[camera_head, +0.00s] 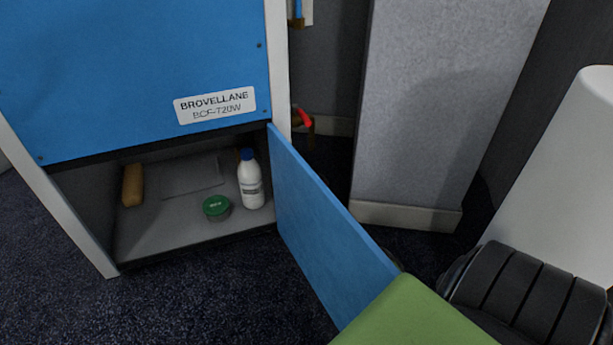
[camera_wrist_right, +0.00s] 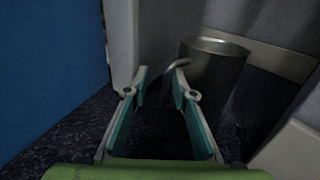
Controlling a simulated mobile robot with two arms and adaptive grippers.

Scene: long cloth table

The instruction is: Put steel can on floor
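The steel can (camera_wrist_right: 215,62) is a grey metal vessel with a curved handle on its left side. In the right wrist view it stands upright, low by the grey wall, its lower part in shadow; it appears to be on the dark floor (camera_wrist_right: 250,110). My right gripper (camera_wrist_right: 160,72) is open, with its teal-padded fingers apart. The handle shows at the right fingertip; I cannot tell whether they touch. In the head view the can and the right fingers are hidden, with only my green wrist part showing at the bottom. My left gripper is not in view.
A blue cabinet (camera_head: 130,70) stands at left with its lower door (camera_head: 325,230) open. Inside are a green-lidded tin (camera_head: 216,207), a white bottle (camera_head: 250,182) and a tan object (camera_head: 132,185). A red-handled valve (camera_head: 302,118) and grey pillar (camera_head: 435,100) stand behind the door.

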